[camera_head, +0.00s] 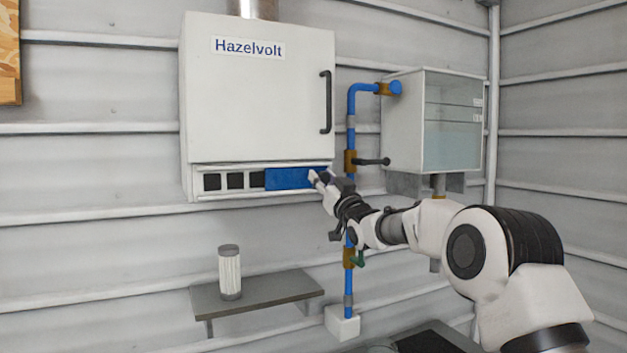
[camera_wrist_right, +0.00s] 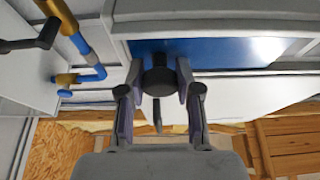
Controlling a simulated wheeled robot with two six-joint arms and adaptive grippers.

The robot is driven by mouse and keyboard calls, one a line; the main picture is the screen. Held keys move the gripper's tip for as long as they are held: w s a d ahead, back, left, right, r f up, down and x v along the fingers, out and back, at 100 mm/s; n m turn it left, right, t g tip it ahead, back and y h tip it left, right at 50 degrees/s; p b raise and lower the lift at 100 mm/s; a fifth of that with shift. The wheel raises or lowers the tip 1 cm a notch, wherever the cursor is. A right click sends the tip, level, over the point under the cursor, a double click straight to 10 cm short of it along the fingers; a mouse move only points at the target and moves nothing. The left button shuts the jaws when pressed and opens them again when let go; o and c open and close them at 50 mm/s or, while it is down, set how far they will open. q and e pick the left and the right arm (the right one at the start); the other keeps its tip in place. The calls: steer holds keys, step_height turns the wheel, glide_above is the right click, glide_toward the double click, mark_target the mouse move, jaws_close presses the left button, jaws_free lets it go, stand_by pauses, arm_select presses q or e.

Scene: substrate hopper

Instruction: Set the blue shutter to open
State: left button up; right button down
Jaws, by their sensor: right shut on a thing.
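The blue shutter (camera_head: 288,179) sits in a slot along the bottom of the white Hazelvolt cabinet (camera_head: 257,95). It covers the right part of the slot, and dark square openings (camera_head: 235,181) show uncovered at the left. My right gripper (camera_head: 321,180) is at the shutter's right end. In the right wrist view the blue shutter (camera_wrist_right: 225,48) lies behind the fingers, and my right gripper (camera_wrist_right: 158,82) is shut on a dark round knob (camera_wrist_right: 157,75) in front of it. My left gripper is in no view.
A blue pipe (camera_head: 351,130) with a dark-handled valve (camera_head: 372,161) runs just right of the cabinet. A glass-fronted box (camera_head: 450,125) hangs further right. A grey shelf (camera_head: 270,291) below holds a white pleated filter (camera_head: 230,273). Free room lies between shelf and cabinet.

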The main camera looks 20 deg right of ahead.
steer(key=shift+r, duration=0.15)
steer(key=shift+d, duration=0.1)
steer(key=c, duration=0.8)
jaws_free()
steer(key=shift+d, duration=0.15)
steer(key=shift+s+d, duration=0.1)
steer(key=shift+d, duration=0.05)
